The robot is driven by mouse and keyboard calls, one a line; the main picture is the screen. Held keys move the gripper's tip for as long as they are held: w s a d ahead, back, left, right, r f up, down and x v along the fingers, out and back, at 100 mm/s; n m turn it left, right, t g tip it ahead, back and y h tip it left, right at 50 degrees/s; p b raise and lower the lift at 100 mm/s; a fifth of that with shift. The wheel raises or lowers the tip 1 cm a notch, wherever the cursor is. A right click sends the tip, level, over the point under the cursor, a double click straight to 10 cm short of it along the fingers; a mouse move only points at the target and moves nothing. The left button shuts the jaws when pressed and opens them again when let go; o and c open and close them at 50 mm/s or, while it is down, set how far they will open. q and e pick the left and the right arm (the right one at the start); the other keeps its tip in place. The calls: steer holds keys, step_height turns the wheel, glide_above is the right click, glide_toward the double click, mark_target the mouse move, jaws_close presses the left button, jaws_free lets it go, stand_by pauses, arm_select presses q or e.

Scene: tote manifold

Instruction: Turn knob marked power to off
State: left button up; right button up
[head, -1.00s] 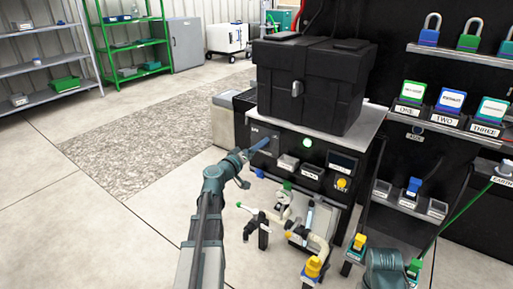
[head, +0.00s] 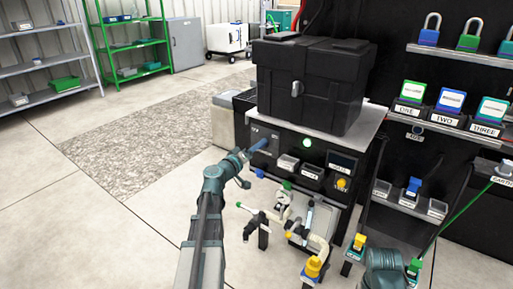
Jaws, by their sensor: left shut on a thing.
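A black control panel (head: 297,152) stands under a grey top in the middle of the head view. My left gripper (head: 248,152) is at the panel's upper left corner, shut on a blue knob (head: 261,143) there. The knob's marking is largely hidden or too small to read. A lit green lamp (head: 306,142) is to the right of the knob. A yellow button (head: 341,184) sits at the panel's right side. My right gripper is not clearly in view.
A large black case (head: 315,85) rests on the grey top. Padlocks (head: 469,36) and labelled boxes (head: 450,103) fill the shelves at right. The floor at left is clear.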

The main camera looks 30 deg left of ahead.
arm_select(q)
steer(key=shift+f+n+b, duration=0.15)
steer(key=shift+n, duration=2.75)
steer(key=shift+f+n+b, duration=0.2)
steer(key=shift+n, duration=2.7)
steer(key=shift+f+n+b, duration=0.15)
steer(key=shift+n, duration=2.75)
steer(key=o, duration=1.4)
steer(key=shift+c, duration=0.2)
steer(key=s+a, duration=0.1)
steer(key=s, duration=1.3)
steer(key=shift+w, duration=0.1)
